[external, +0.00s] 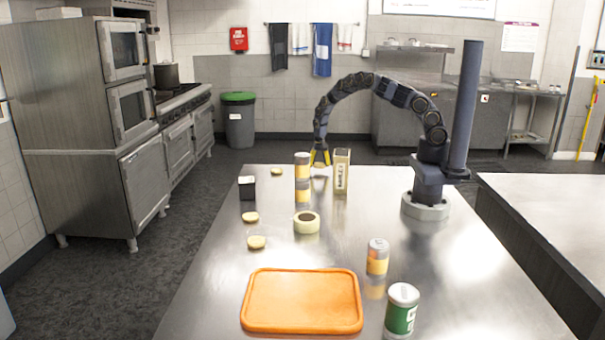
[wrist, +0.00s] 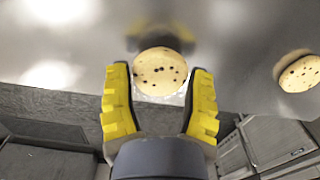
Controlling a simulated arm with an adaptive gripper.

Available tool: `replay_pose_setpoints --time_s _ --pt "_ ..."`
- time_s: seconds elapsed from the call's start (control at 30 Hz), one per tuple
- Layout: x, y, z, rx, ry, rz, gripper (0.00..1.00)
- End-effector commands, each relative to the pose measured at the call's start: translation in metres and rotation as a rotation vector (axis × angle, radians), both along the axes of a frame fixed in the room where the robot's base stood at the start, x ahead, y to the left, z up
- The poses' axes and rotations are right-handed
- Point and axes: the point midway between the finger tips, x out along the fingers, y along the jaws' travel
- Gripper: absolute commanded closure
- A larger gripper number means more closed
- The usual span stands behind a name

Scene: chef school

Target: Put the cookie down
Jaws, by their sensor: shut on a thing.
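My gripper (external: 320,158) is over the far part of the metal table (external: 200,290), pointing down. Its yellow fingers are shut on a round pale cookie with dark chips (wrist: 160,71), seen between the fingertips in the wrist view. The cookie's reflection shows on the shiny tabletop beyond it, and the cookie seems a little above the surface. A second cookie (wrist: 298,73) lies on the table at the right of the wrist view. In the external view, cookies lie at the far left (external: 277,171), left middle (external: 250,217) and nearer left (external: 256,242).
Close by my gripper stand an orange-labelled can (external: 302,165) and a tall cream box (external: 341,171). A black box (external: 247,188), a round cream container (external: 306,223), another can (external: 377,257), a green can (external: 402,309) and an orange board (external: 302,300) are nearer.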

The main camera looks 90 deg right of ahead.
Motion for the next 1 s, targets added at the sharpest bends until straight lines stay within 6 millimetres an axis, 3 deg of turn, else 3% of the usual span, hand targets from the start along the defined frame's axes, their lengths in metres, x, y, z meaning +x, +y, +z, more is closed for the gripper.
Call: replay_pose_setpoints --time_s 0.3,0.5,0.77,0.87,1.0 --pt "0.002 0.0 0.059 -0.001 -0.005 0.001 0.71" --pt "0.001 0.0 0.078 -0.002 -0.004 0.002 0.71" --pt "0.001 0.0 0.085 -0.002 -0.002 0.001 0.71" --pt "0.001 0.0 0.099 -0.001 -0.004 0.0 0.71" --pt "0.001 -0.001 0.131 -0.003 -0.008 0.0 0.71"
